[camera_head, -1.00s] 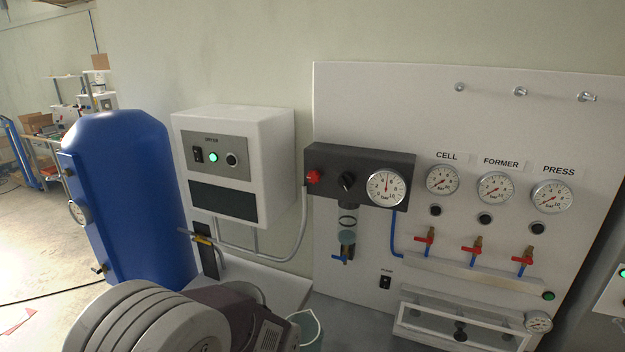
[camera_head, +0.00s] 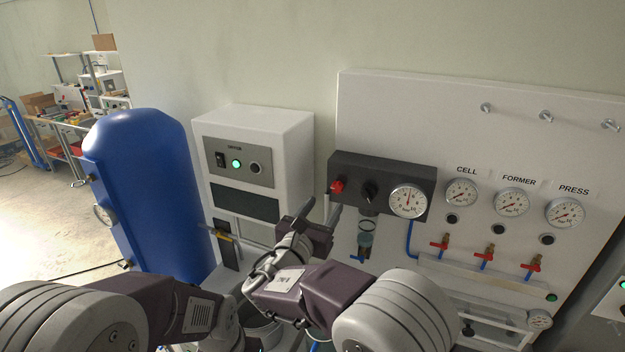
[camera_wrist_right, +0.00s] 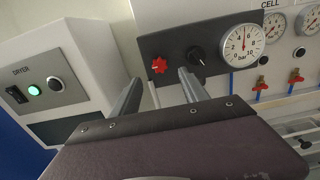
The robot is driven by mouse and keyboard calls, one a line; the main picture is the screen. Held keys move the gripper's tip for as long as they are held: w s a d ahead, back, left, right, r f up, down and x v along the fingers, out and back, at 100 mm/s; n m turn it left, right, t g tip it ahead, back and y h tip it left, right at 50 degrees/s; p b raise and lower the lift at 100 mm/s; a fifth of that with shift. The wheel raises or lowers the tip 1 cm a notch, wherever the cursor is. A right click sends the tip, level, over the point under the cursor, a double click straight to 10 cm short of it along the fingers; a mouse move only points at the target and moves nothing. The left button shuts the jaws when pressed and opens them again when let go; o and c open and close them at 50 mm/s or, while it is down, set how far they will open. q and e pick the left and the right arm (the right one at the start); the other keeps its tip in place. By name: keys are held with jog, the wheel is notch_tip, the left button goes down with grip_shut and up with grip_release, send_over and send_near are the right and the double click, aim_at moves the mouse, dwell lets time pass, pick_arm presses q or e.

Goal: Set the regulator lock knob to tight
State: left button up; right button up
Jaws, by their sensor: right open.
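A dark regulator block (camera_head: 345,165) on the white panel carries a red knob (camera_head: 338,186), a black knob (camera_head: 370,191) with a pale mark, and a round gauge (camera_head: 408,201). No label tells which knob is the lock knob. My right gripper (camera_head: 322,212) is open and empty, just below and in front of the red knob. In the right wrist view its two fingers point up at the block; the red knob (camera_wrist_right: 159,65) shows between them, and the black knob (camera_wrist_right: 197,53) lies just right of the right finger. Contact is not visible. My left gripper is out of view.
The white dryer box (camera_head: 290,150) stands close on the left, with a blue tank (camera_head: 145,190) beyond it. A clear filter bowl (camera_head: 366,236) hangs under the block. Gauges and red valves (camera_head: 487,254) fill the panel's right side.

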aim_at(336, 188)
jog(key=p+x, duration=0.4)
jog(key=x, duration=0.4)
jog(key=shift+w+r, duration=0.1)
jog(key=shift+w, duration=0.15)
jog(key=shift+w+d+p, duration=0.25)
jog(key=shift+w+p, duration=0.15)
jog(key=shift+w, duration=0.1)
jog(key=shift+a, duration=0.1)
jog(key=c, duration=0.3)
grip_shut()
jog(key=shift+f, duration=0.25)
